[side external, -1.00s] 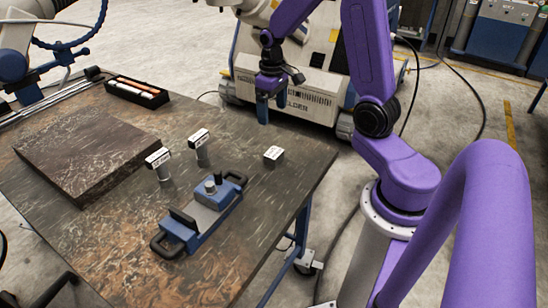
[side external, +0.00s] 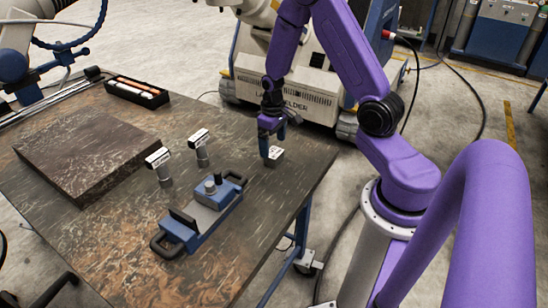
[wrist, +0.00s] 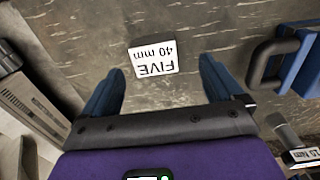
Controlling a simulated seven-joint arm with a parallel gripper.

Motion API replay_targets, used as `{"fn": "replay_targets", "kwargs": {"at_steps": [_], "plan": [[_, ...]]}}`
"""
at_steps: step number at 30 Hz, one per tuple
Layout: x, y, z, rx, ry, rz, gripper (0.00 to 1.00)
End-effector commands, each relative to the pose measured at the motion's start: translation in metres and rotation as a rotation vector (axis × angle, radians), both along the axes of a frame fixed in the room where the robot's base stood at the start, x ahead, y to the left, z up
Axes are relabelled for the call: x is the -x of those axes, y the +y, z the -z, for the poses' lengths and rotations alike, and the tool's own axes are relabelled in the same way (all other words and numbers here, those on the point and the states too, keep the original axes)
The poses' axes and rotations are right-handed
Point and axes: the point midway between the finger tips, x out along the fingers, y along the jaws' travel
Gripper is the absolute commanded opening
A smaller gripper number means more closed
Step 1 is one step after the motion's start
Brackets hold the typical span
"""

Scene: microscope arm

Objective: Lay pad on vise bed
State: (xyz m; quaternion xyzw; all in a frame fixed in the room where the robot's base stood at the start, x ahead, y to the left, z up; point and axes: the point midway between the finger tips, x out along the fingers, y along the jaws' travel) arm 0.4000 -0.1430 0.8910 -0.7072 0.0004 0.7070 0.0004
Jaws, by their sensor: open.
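The pad appears to be a small block with a white top (wrist: 153,57) marked "FIVE 40 mm"; in the side view the block (side external: 275,158) lies on the table, partly hidden by a finger. My gripper (side external: 272,145) is just above the block, pointing down and empty. In the wrist view its two blue fingers (wrist: 158,75) are spread, one to either side of the block, with clear gaps. The blue vise (side external: 180,230) lies on the table to the lower left of the block, its pale grey bed (side external: 200,216) bare. Its handle (wrist: 268,62) shows at the wrist view's right.
A dark slab (side external: 88,150) and a tray of tubes (side external: 138,92) lie further left. The table edge is close to the block's right.

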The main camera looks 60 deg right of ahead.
Motion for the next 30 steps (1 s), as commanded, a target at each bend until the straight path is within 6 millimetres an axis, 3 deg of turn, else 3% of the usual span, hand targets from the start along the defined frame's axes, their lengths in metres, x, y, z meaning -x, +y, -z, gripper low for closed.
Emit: {"fn": "replay_targets", "kwargs": {"at_steps": [15, 25, 26, 30], "plan": [[0.0, -0.007, 0.048, 0.0, 0.002, -0.001, 0.94], [-0.001, -0.008, 0.052, 0.001, -0.002, 0.0, 0.94], [-0.001, -0.008, 0.052, 0.001, -0.002, 0.0, 0.9], [-0.001, -0.008, 0.052, 0.001, -0.001, 0.0, 0.45]]}}
